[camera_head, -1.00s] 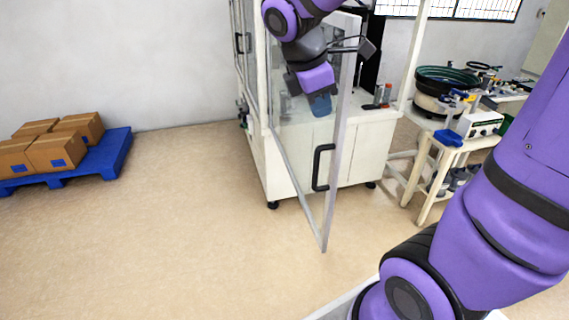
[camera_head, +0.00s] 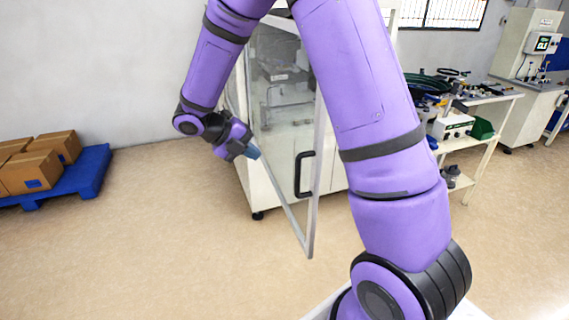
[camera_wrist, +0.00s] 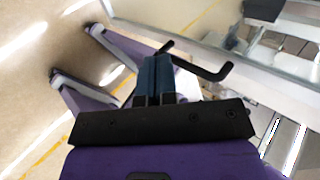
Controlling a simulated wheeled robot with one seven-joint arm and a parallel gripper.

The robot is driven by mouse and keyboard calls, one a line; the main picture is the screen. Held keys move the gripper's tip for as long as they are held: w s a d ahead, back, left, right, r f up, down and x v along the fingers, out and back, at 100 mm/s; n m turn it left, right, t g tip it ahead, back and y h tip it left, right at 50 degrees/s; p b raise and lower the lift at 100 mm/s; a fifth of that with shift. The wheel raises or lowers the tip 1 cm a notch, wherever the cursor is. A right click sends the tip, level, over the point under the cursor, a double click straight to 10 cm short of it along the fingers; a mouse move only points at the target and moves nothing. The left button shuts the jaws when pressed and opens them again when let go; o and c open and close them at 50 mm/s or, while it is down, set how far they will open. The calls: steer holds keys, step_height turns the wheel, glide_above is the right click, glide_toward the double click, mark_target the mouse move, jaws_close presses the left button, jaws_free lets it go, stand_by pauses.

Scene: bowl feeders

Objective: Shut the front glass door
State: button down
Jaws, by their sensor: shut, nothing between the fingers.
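The front glass door (camera_head: 313,205) stands open, its silver-framed edge swung out from the white machine cabinet (camera_head: 262,190). Its black handle (camera_head: 304,174) is near the free edge. My gripper (camera_head: 254,153) is at the left of the door, level with the handle's upper part and apart from it in the picture. In the wrist view, its blue fingers (camera_wrist: 155,75) are together and empty. A dark bent bar (camera_wrist: 212,70) that looks like the handle shows beyond them, with the silver frame (camera_wrist: 270,85) at the right. Contact with the glass cannot be told. My arm hides the door's upper right part.
Cardboard boxes (camera_head: 35,170) sit on a blue pallet (camera_head: 75,185) at the left. A bench with a feeder and a white control box (camera_head: 452,126) stands right of the cabinet. The floor (camera_head: 160,230) between pallet and door is clear.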

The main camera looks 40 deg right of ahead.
steer(key=d+r+x, duration=0.1)
steer(key=r+x, duration=0.1)
steer(key=x, duration=1.1)
steer(key=shift+s+d, duration=0.25)
steer(key=shift+d, duration=0.1)
